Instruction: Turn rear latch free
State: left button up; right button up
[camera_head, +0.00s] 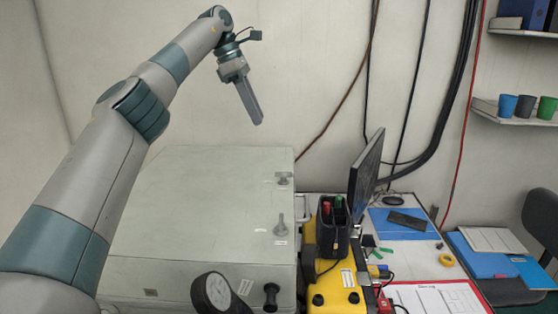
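The air panel case (190,195) is a pale grey-green box with a lid, at the lower centre. The rear latch (283,178) is a small grey fitting near the lid's far right corner, with a small label. A second, front latch (280,226) stands nearer to me on the same right side, its lever pointing up. My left gripper (257,121) hangs above and behind the case, up and left of the rear latch and apart from it. Its fingers overlap from this angle, so I cannot tell whether they are open. My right gripper is not in view.
A round gauge (218,291) and a black knob (270,297) are at the case's front. To its right stand a yellow case (330,285), a black pen holder (332,238) and a monitor (366,178). Cables hang on the wall behind. The lid top is clear.

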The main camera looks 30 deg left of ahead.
pick_arm(q)
jog(key=p, duration=0.4)
send_over(283, 177)
jog(key=a, duration=0.2)
jog(key=f, duration=1.4)
jog(key=shift+s+d+f, duration=0.1)
jog(key=shift+s+d, duration=0.05)
jog(key=shift+d, duration=0.05)
jog(key=shift+x, duration=0.8)
grip_shut()
